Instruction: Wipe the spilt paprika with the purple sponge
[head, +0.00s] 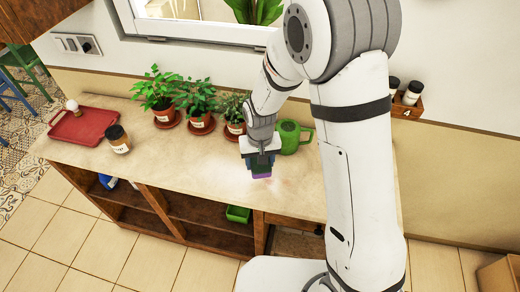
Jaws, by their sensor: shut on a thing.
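My gripper (260,165) points down over the front middle of the pale worktop (215,165) and is shut on the purple sponge (261,175). Only the sponge's lower part shows below the fingers. It is at or just above the worktop; I cannot tell whether it touches. A faint pinkish tint (284,182) on the worktop beside the sponge looks like the spilt paprika, but its edges are too faint to make out. My arm hides the worktop's right part.
A green watering can (291,138) stands close behind my gripper, right of three potted plants (199,124). A labelled jar (118,140) and red tray (80,129) are at left. A small wall rack (408,108) holds jars. The worktop's front left middle is clear.

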